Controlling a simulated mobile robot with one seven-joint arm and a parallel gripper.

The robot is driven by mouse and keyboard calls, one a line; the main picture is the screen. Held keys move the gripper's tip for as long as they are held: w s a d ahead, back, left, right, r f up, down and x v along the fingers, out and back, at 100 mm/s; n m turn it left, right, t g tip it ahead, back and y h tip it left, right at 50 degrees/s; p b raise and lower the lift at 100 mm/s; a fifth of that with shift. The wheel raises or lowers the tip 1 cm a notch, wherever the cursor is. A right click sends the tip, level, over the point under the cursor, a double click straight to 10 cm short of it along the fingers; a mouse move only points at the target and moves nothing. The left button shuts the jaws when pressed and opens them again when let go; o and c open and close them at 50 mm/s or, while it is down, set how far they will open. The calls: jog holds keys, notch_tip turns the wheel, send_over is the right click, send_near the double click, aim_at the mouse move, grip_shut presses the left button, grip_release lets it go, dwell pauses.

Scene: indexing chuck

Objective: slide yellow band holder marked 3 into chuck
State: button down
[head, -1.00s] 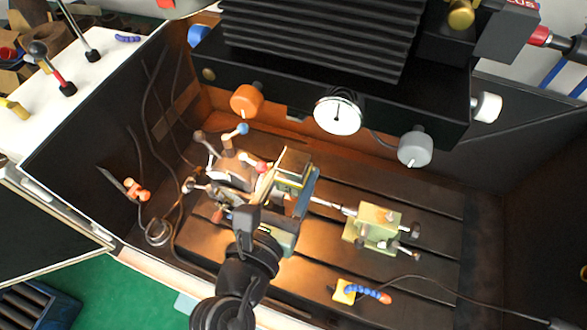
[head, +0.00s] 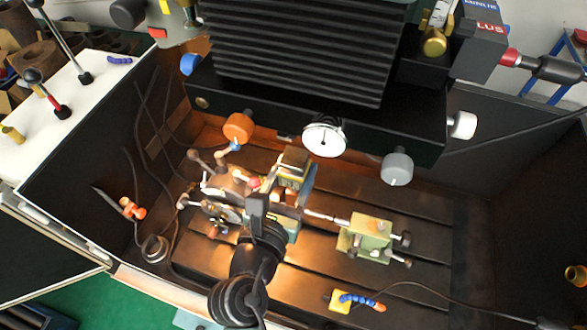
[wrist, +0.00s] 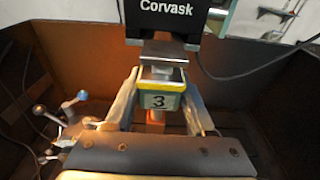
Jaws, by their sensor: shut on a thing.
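The holder (wrist: 160,101) has a yellow band around its top and a plate with a black 3 on the side facing me. A grey metal block stands up from it in the wrist view. My gripper (wrist: 161,88) is shut on it, one pale finger along each side. In the head view the holder (head: 292,167) is upright in my gripper (head: 292,180), above the slotted machine bed. The chuck (head: 226,187), with several ball-ended levers, appears to be the unit just left of the holder. Its receiving side is hidden, and I cannot tell whether the holder touches it.
The black machine head (head: 310,110) with its dial (head: 324,136) hangs close behind the holder. A pale green tailstock (head: 368,238) stands on the bed to the right. A yellow block with a blue hose (head: 341,300) lies at the front.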

jog(key=shift+w+d+r+p, duration=0.1)
jog(key=shift+w+r+p, duration=0.15)
jog(key=shift+w+p, duration=0.35)
dwell(0.7)
jog(key=shift+r+p+x, duration=0.2)
jog(key=shift+p+x, duration=0.3)
jog(key=shift+x, duration=0.7)
jog(key=shift+r+p+x, duration=0.15)
jog(key=shift+p+x, duration=0.35)
jog(key=shift+x, duration=0.65)
dwell(0.9)
jog(key=shift+w+d, duration=0.2)
jog(key=shift+w, duration=0.2)
jog(key=shift+w+d+p, duration=0.2)
jog(key=shift+w+p, duration=0.15)
jog(key=shift+w, duration=0.3)
jog(key=shift+w+d, duration=0.1)
jog(key=shift+w, duration=0.2)
dwell(0.4)
